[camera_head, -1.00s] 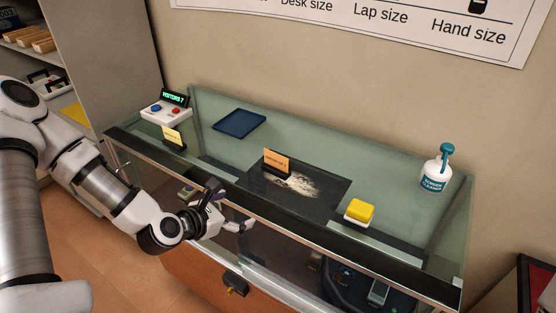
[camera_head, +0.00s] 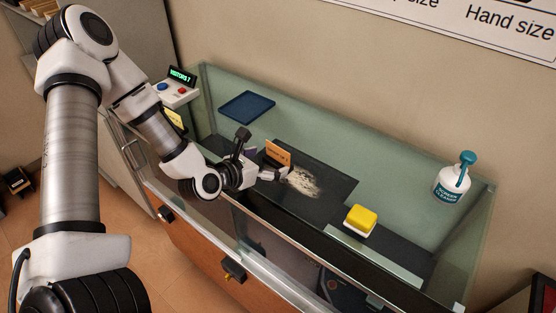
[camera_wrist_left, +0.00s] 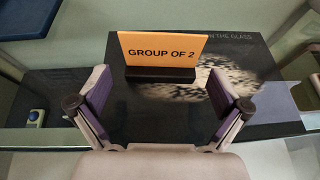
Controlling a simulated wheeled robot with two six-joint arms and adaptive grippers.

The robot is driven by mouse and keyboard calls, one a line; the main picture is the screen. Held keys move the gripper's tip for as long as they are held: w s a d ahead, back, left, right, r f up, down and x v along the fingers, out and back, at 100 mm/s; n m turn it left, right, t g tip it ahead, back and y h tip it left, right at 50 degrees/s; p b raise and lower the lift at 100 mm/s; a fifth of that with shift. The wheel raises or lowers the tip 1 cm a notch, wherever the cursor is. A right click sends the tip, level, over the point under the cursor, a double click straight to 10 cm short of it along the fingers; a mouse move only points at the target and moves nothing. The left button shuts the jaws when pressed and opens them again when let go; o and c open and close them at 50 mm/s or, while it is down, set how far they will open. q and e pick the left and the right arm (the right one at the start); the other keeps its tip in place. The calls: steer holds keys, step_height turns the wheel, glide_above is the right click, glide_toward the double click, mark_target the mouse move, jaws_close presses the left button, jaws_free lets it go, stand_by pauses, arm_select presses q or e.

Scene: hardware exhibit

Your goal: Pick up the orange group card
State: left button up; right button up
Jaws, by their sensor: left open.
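The orange group card (camera_wrist_left: 162,49) reads "GROUP OF 2" and stands upright in a dark holder (camera_wrist_left: 160,74) on the dark mat on the glass case. In the head view the card (camera_head: 278,153) shows just beyond my left gripper. My left gripper (camera_head: 262,158) is open and empty. In the left wrist view its two purple-padded fingers (camera_wrist_left: 160,97) are spread wide, with the card and holder ahead of them, between their lines and apart from both. My right gripper is not in view.
A yellow card (camera_head: 174,118) stands partly behind my arm.

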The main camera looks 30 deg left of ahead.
mark_target(277, 157)
arm_select(q)
steer(key=p+x, duration=0.1)
steer(key=x, duration=0.3)
steer(key=shift+d+r, duration=0.1)
steer(key=shift+r, duration=0.05)
steer(key=shift+s, duration=0.1)
steer(key=shift+c, duration=0.7)
steer(key=c, duration=0.7)
steer(key=shift+r, duration=0.1)
